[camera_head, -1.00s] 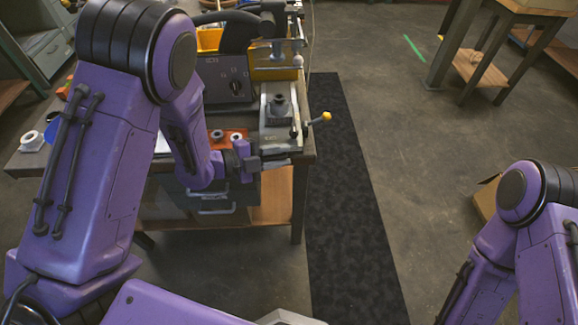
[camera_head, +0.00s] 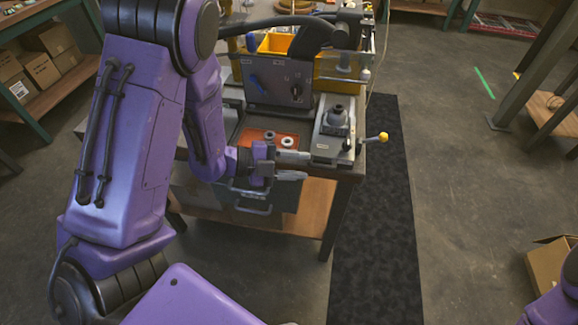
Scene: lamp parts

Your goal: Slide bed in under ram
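The bed (camera_head: 328,147) is a grey metal slide at the right end of the bench, with a dark round stepped part (camera_head: 338,117) standing on it. The ram (camera_head: 365,76) appears as a slim vertical metal piece behind the bed, on the machine's frame. The bed sits in front of the ram, not beneath it. My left gripper (camera_head: 307,167) is at the bed's front left corner, its two grey fingers apart with nothing seen between them. Whether a finger touches the bed cannot be told. My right gripper is out of view; only part of that arm shows at bottom right.
An orange tray (camera_head: 262,137) with small rings lies left of the bed. A cardboard box (camera_head: 548,262) is on the floor.

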